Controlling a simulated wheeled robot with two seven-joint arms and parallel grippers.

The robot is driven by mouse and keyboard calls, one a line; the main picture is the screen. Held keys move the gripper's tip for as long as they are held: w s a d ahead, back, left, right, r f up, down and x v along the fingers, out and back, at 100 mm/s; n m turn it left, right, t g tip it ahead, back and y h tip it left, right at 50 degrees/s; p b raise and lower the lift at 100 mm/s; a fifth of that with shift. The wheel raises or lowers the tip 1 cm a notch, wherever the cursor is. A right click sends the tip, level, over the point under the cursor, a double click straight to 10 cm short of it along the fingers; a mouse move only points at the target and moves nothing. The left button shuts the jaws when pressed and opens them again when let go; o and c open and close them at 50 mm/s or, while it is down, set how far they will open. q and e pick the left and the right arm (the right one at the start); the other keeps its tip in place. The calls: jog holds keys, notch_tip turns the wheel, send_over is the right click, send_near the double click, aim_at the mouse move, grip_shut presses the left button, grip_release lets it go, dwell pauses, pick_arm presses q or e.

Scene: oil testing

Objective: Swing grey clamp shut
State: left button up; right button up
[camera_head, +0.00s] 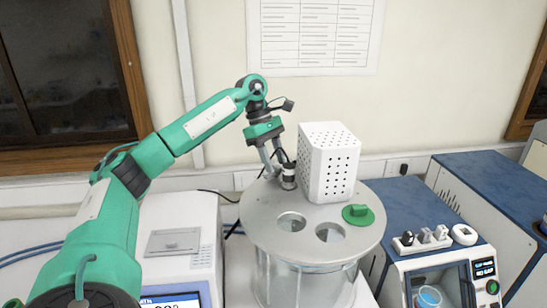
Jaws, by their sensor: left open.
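My left gripper (278,158) points down over the back left of a round grey metal lid (264,222). Its two fingers are apart, on either side of the top of a small upright fitting with black, white and grey metal parts (288,178). I cannot tell whether the fingers touch it. No grey clamp can be made out clearly; it may be part of this fitting, and the fingers partly hide it. My right gripper is out of view.
A white perforated box (330,165) stands on the lid close to the right of the gripper. A white instrument (178,243) stands left; a blue-topped machine (408,215) stands right.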

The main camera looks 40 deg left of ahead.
pick_arm(q)
grip_shut()
